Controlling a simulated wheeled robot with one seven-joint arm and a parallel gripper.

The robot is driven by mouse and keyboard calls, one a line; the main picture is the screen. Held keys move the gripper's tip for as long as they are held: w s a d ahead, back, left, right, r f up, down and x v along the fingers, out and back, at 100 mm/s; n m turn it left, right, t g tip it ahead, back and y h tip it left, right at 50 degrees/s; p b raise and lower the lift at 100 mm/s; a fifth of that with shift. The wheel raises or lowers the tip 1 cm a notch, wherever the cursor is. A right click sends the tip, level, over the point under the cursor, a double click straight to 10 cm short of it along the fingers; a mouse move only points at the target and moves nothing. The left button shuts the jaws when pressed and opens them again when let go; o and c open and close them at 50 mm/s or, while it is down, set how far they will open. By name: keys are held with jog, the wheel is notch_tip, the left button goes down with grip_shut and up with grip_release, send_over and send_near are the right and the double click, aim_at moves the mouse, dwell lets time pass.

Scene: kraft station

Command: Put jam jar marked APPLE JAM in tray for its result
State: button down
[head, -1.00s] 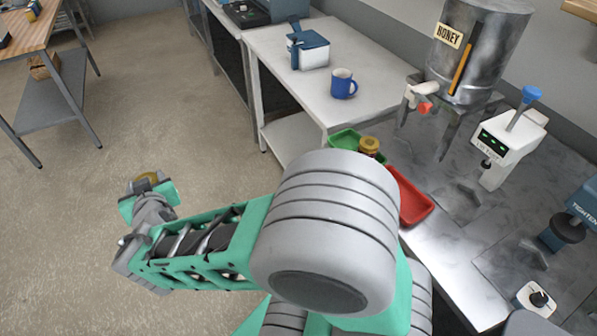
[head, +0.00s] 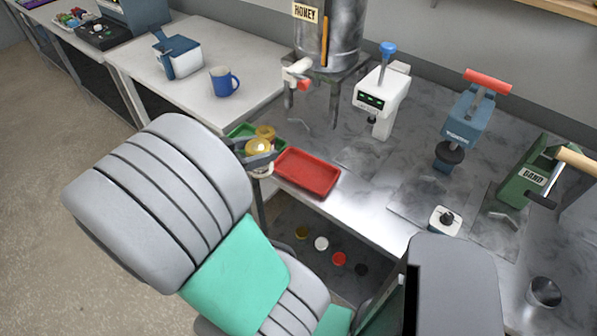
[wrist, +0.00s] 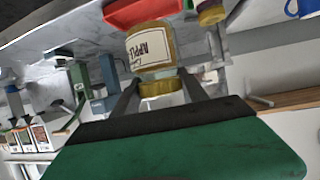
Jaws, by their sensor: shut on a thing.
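My gripper (head: 262,158) is shut on the jam jar (head: 257,148), seen from above in the head view with its gold lid up. In the wrist view the jar (wrist: 151,48) has amber contents and a pale label, upside down in the picture, reading APPLE. The gripper fingers (wrist: 158,88) are on either side of its gold lid. The red tray (head: 308,172) is empty, just right of the held jar. The green tray (head: 240,131) is behind the jar and partly hidden. Another jar with a gold lid (head: 266,132) stands at the green tray.
A honey tank (head: 328,35) on legs and a white tester (head: 382,97) stand behind the trays. A blue tightener (head: 468,115) and a green band machine (head: 535,180) are further right. A blue mug (head: 223,82) stands on the white table at left. Bare steel lies right of the red tray.

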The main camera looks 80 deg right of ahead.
jog(key=s+m+g+y+b, duration=0.1)
jog(key=s+m+g+y, duration=0.15)
jog(key=s, duration=0.25)
jog(key=p, duration=0.1)
send_over(294, 167)
jog(key=shift+h, duration=0.45)
notch_tip(294, 167, down, 12)
jog(key=c, duration=0.6)
grip_release()
jog(key=shift+f, duration=0.1)
